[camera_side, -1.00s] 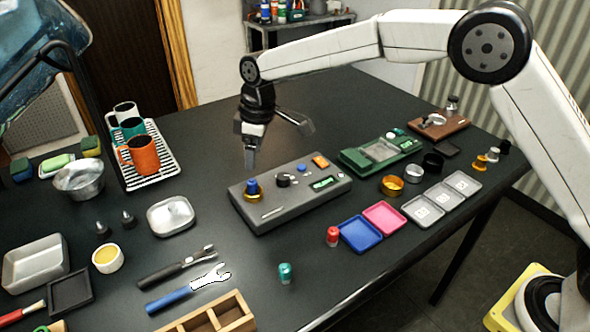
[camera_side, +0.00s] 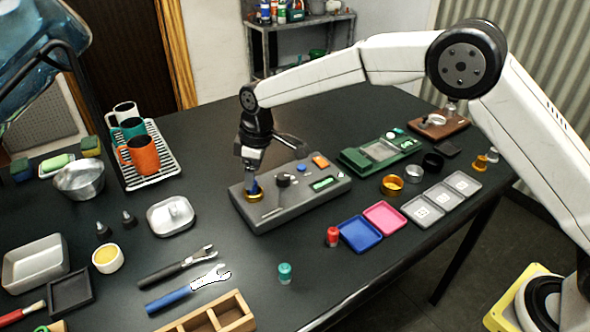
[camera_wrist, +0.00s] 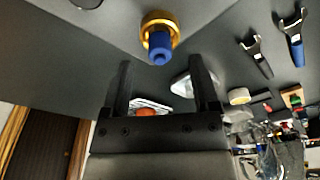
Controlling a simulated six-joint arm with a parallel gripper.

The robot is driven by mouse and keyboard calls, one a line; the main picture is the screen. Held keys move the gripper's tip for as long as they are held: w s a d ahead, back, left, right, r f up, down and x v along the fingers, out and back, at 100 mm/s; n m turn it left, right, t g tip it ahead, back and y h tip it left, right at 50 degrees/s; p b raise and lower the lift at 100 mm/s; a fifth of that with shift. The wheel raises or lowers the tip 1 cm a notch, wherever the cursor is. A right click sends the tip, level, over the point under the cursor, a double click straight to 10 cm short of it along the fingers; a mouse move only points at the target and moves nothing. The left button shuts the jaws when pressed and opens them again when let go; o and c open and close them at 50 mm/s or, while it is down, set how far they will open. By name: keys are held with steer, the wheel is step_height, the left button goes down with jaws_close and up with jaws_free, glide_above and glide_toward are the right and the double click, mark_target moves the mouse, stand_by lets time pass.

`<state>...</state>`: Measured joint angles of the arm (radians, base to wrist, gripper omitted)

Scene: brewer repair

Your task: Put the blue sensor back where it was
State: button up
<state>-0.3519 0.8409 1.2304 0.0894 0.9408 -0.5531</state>
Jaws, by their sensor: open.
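The blue sensor (camera_side: 253,187) stands in a gold ring (camera_side: 255,197) at the left end of the grey brewer panel (camera_side: 300,200). In the wrist view the sensor (camera_wrist: 160,50) points out of the gold ring (camera_wrist: 158,18). My gripper (camera_side: 251,181) is low over the sensor and partly hides it in the side view. In the wrist view my gripper (camera_wrist: 160,62) has its two fingers apart, with the sensor's end lined up between their tips. I cannot tell whether a finger touches it.
The panel also carries a black knob (camera_side: 283,180), an orange button (camera_side: 320,161) and a green display (camera_side: 326,183). A green device (camera_side: 380,154) stands behind right. Blue (camera_side: 360,234) and pink (camera_side: 384,217) trays, a red-capped vial (camera_side: 332,236) and wrenches (camera_side: 190,288) lie in front.

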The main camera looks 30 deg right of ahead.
steer(key=shift+w+a+f, duration=0.15)
steer(key=shift+f, duration=1)
jaws_close()
